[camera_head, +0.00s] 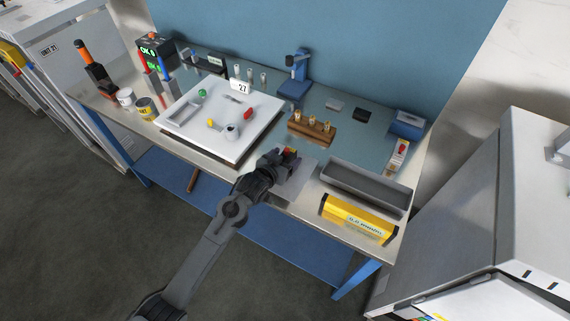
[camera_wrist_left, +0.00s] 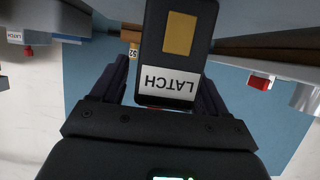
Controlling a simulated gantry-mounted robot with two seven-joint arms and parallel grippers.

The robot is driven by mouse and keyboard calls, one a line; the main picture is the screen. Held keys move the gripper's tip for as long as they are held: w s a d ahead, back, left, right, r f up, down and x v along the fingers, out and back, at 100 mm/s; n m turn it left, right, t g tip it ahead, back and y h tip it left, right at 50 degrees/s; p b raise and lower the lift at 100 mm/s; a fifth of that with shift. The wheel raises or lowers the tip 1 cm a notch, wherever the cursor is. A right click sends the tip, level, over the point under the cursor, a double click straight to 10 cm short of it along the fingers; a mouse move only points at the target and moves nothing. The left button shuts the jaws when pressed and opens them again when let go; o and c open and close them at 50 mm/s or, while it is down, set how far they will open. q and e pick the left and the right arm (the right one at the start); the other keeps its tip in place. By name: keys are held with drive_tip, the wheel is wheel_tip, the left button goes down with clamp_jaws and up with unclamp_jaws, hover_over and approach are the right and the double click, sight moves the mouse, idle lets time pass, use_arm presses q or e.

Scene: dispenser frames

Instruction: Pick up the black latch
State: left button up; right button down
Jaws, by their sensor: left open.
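The black latch (camera_wrist_left: 197,40) shows large in the left wrist view, a dark block with a tan square and a white label that reads LATCH upside down. My left gripper (camera_wrist_left: 160,85) is open, with one dark finger on each side of the latch's labelled end. I cannot tell whether either finger touches it. In the head view my left gripper (camera_head: 289,156) is low over the front of the bench, by a grey plate (camera_head: 298,180). The gripper mostly hides the latch there; only small yellow and red bits show at the fingertips. My right gripper is not in view.
A white tray (camera_head: 198,139) with small parts lies left of the gripper. A wooden block with brass pieces (camera_head: 312,127) stands behind it. A long grey bin (camera_head: 366,187) and a yellow box (camera_head: 357,219) stand to the right. A black block (camera_head: 362,115) lies farther back.

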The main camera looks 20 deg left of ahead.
use_arm(q)
drive_tip(key=c, duration=1.1)
clamp_jaws()
drive_tip(key=shift+r, duration=0.2)
